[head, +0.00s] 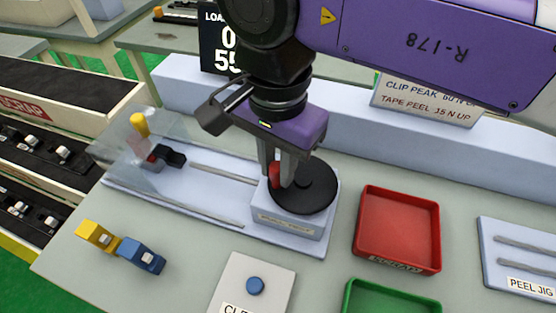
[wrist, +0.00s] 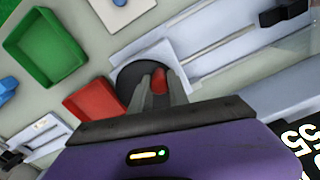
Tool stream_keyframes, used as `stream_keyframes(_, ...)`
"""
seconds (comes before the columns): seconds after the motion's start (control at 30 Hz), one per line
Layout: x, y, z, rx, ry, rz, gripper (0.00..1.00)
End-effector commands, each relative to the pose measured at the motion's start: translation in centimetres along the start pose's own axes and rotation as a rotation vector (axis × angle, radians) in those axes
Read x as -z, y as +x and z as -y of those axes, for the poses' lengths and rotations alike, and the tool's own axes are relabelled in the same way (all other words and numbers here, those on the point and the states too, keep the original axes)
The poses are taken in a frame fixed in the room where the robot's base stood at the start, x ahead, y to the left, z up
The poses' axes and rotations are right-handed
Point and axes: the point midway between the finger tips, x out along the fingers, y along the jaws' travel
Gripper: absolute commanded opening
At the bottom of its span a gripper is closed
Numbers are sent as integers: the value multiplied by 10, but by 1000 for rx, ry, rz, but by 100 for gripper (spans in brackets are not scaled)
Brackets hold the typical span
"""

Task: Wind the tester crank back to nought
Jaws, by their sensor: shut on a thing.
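The tester (head: 212,180) is a pale bench unit with a long slotted bed and a clear guard at its left end. Its crank is a black round disc (head: 311,188) on a block at the right end, with a red knob (head: 273,175) at the disc's left side. My gripper (head: 279,182) points down and is shut on the red knob; the knob also shows between the fingers in the wrist view (wrist: 159,80). A black clip holder (head: 168,157) sits on the bed near the guard. The load display (head: 222,45) is partly hidden by my arm.
A red tray (head: 397,228) stands right of the crank, with a green tray (head: 392,298) in front. A yellow and blue clip piece (head: 121,247) lies front left. A peel jig (head: 522,262) is at far right. A scrap conveyor (head: 45,110) runs along the left.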

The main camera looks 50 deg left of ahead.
Motion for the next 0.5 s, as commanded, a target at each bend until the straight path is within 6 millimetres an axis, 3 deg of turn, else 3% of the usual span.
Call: stream_keyframes(0.5,-11,0,-17,2,-489,-1,0)
